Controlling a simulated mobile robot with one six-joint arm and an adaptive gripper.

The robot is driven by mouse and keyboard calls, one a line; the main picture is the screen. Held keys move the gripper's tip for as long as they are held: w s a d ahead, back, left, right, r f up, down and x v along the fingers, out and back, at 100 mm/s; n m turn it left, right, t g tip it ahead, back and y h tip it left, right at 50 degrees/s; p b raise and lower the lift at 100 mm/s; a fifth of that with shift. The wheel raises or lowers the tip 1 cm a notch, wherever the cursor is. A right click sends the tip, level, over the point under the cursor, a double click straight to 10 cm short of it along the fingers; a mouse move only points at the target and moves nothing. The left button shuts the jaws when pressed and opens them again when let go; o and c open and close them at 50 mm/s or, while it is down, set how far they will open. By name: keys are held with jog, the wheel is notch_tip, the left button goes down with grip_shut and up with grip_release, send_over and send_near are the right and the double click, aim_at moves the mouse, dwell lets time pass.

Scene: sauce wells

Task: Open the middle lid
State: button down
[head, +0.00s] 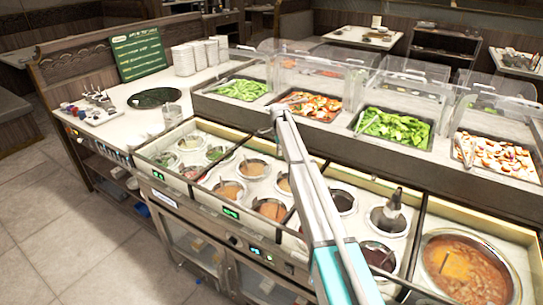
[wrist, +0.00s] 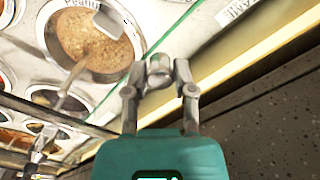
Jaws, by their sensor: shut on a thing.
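My gripper (wrist: 160,72) is shut on a small pale metal handle (wrist: 158,66) in the wrist view. The handle is beside the green-tinted edge of a clear pane (wrist: 205,32), which appears to be the middle lid. In the head view, my arm reaches across the sauce counter, and its end is by the back edge of the middle section. The fingers are too small to make out there. The clear pane is hard to see, so I cannot tell how far it is raised. A peanut sauce well (wrist: 85,50) lies beside the handle in the wrist view.
Clear covers (head: 405,85) stand over food trays behind the sauce wells.

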jog(key=shift+w+d, duration=0.15)
jog(key=shift+c, duration=2.2)
grip_release()
jog(key=shift+r, duration=0.1)
